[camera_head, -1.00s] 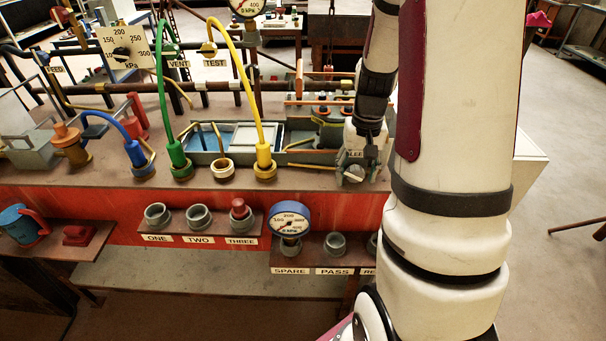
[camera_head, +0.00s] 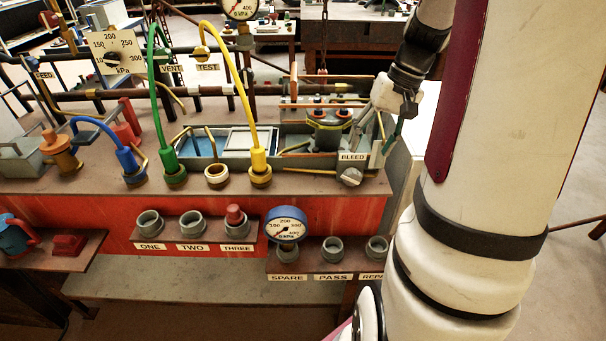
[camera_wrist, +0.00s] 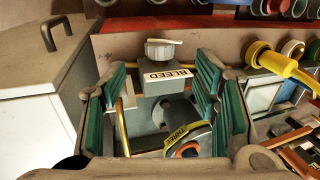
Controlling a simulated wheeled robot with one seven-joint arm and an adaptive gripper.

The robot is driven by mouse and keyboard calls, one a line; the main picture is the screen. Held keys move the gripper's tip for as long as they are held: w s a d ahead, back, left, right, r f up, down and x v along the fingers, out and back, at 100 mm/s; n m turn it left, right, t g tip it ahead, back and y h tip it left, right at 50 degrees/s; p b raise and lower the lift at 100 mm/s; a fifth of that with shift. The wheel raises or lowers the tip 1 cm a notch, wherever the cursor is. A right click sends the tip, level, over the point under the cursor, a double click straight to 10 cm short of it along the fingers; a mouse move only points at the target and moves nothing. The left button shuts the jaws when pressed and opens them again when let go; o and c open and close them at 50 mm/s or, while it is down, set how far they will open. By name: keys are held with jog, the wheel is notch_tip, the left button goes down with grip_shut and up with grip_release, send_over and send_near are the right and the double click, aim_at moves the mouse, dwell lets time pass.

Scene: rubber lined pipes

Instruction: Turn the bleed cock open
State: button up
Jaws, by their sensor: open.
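The bleed cock (camera_head: 350,176) is a grey round knob with a pale bar handle. It sits on the front of a grey block under the BLEED label (camera_head: 352,157), at the bench's right end. In the wrist view the cock (camera_wrist: 163,49) shows ahead, its bar lying nearly crosswise. My gripper (camera_head: 387,138) is open and empty, above and right of the cock and apart from it. In the wrist view its green-padded fingers (camera_wrist: 160,88) stand wide, framing the block. Nothing hides the cock.
A grey tray (camera_head: 275,160) holds a yellow-banded part (camera_head: 328,128) behind the cock. Yellow (camera_head: 259,160) and green (camera_head: 170,160) hoses stand left. A gauge (camera_head: 286,224) and sockets (camera_head: 332,249) lie on the lower shelf. A white cabinet (camera_wrist: 50,85) is beside my gripper.

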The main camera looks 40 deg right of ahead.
jog(key=a+r+n, duration=0.2)
jog(key=a+r, duration=0.6)
jog(key=a, duration=0.2)
jog(key=s+a+n+t+h, duration=0.1)
jog(key=s+a+n, duration=0.1)
jog(key=s+a, duration=0.2)
jog(key=s+a+n+h, duration=0.1)
jog(key=s+a, duration=0.3)
jog(key=a, duration=0.6)
jog(key=shift+s+a+r+n+t, duration=0.25)
jog(key=shift+r+n+t, duration=0.15)
jog(key=shift+n, duration=0.4)
